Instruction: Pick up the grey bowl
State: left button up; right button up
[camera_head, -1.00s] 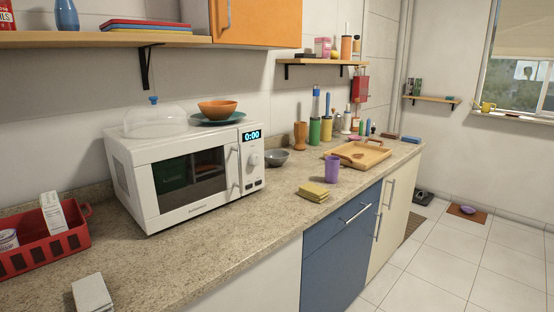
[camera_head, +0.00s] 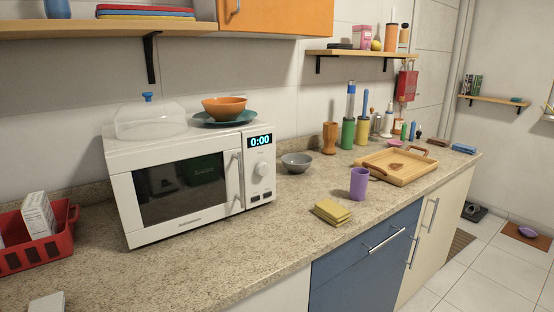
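The grey bowl (camera_head: 297,163) is small and upright on the speckled countertop (camera_head: 250,248). It stands just right of the white microwave (camera_head: 190,183), near the wall. Its rim and outer side show, and nothing is seen inside it. Neither of my grippers is in the head view.
A purple cup (camera_head: 359,183) and yellow cloths (camera_head: 333,212) lie in front and to the right of the bowl. A wooden tray (camera_head: 419,177) is further right. A wooden mortar-like cup (camera_head: 330,138) stands behind. An orange bowl (camera_head: 224,106) is on the microwave. A red basket (camera_head: 42,257) is at left.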

aim_at(296, 163)
jog(key=i+l+u, duration=0.35)
jog(key=l, duration=0.25)
jog(key=i+l+u, duration=0.1)
jog(key=l+u, duration=0.2)
jog(key=l, duration=0.3)
jog(key=i+l+u, duration=0.15)
jog(key=l+u, duration=0.2)
jog(key=l, duration=0.35)
jog(key=l+u, duration=0.35)
jog(key=l, duration=0.35)
